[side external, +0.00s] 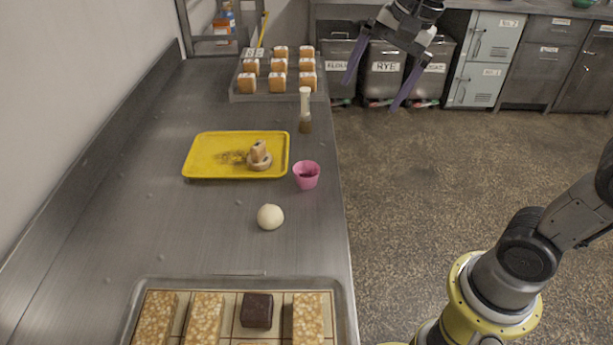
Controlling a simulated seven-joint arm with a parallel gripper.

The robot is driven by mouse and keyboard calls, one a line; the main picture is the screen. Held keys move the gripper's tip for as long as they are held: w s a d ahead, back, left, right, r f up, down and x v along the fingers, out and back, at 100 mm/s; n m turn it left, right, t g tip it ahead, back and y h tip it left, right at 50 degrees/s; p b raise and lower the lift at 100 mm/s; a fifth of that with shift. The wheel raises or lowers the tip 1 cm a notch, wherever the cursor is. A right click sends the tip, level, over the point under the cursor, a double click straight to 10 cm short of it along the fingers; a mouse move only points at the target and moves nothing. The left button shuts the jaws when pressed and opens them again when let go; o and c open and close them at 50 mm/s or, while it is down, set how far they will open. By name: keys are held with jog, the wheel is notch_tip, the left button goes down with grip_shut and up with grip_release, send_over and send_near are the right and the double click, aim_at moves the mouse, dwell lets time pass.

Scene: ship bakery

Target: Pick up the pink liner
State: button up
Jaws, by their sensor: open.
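The pink liner (307,176) is a small cup shape with a dark inside. It stands on the metal counter near its right edge, just right of the yellow tray. My gripper (372,95) is open and empty at the top of the side external view, its two purple fingers spread wide and pointing down. It appears up and to the right of the liner in the picture, clear of it. Nothing hides the liner.
A yellow tray (200,165) holds a small pastry (259,157). A dough ball (270,217) lies nearer. A jar or shaker (305,110) stands beyond the liner. A tray of several orange-white cakes (239,97) is at the back; a tray with bars (135,312) is in front.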

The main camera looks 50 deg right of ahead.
jog(key=w+f+m+g, duration=0.1)
jog(key=w+f+m, duration=0.2)
jog(key=w, duration=0.4)
jog(key=g, duration=0.2)
send_over(306, 169)
jog(key=s, duration=0.2)
notch_tip(306, 169, down, 8)
jog(key=shift+m+g+y, duration=0.3)
jog(key=shift+m+g, duration=0.1)
jog(key=shift+w+a+f, duration=0.1)
jog(key=shift+a+f, duration=0.2)
jog(key=shift+f, duration=2.35)
jog(key=shift+s+a+f, duration=0.1)
jog(key=shift+a+f, duration=0.15)
jog(key=shift+f, duration=2.4)
jog(key=shift+w+a+f, duration=0.1)
jog(key=shift+a+f, duration=0.2)
jog(key=shift+f, duration=2.35)
jog(key=shift+c, duration=0.3)
jog(key=c, duration=0.7)
